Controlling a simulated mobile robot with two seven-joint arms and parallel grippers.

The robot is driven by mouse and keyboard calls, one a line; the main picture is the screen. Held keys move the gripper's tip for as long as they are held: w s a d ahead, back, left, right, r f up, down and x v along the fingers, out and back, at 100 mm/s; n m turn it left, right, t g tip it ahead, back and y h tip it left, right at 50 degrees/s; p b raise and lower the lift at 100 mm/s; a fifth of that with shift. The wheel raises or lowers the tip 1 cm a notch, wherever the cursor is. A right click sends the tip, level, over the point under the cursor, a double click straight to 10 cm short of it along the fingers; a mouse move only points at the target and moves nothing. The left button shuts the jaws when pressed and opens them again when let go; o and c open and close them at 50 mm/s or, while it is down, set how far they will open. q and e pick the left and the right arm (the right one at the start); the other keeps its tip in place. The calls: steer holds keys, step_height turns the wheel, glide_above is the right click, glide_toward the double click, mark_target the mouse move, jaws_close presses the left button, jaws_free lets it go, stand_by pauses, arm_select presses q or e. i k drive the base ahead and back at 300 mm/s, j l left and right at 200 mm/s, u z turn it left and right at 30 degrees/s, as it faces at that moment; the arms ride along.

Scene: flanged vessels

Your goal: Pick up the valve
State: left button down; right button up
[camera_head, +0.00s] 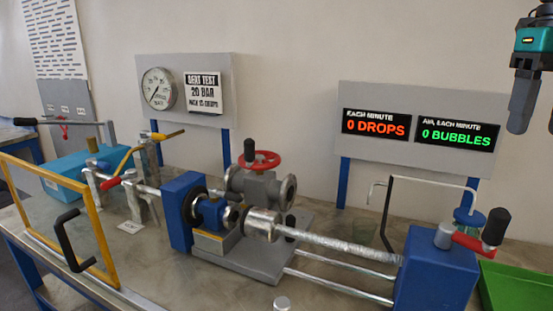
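The valve (262,187) is a grey flanged body with a red handwheel (255,161) on top. It sits at the middle of the test rig, behind the clamping spindle, whose parts hide some of its lower front. My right gripper (540,118) hangs at the top right edge of the picture, high above the bench and far from the valve. One dark finger shows whole. A sliver of what looks like the other shows at the picture edge, with a gap between them. Nothing is seen in it. My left gripper is not in view.
A blue end block (435,270) with a red and black crank stands right, a green tray (515,288) beside it. A yellow-framed guard (100,225) and blue box (80,172) stand left. A gauge panel (225,75) and a display panel (420,100) rise behind.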

mark_target(216, 213)
steer(key=k, duration=0.95)
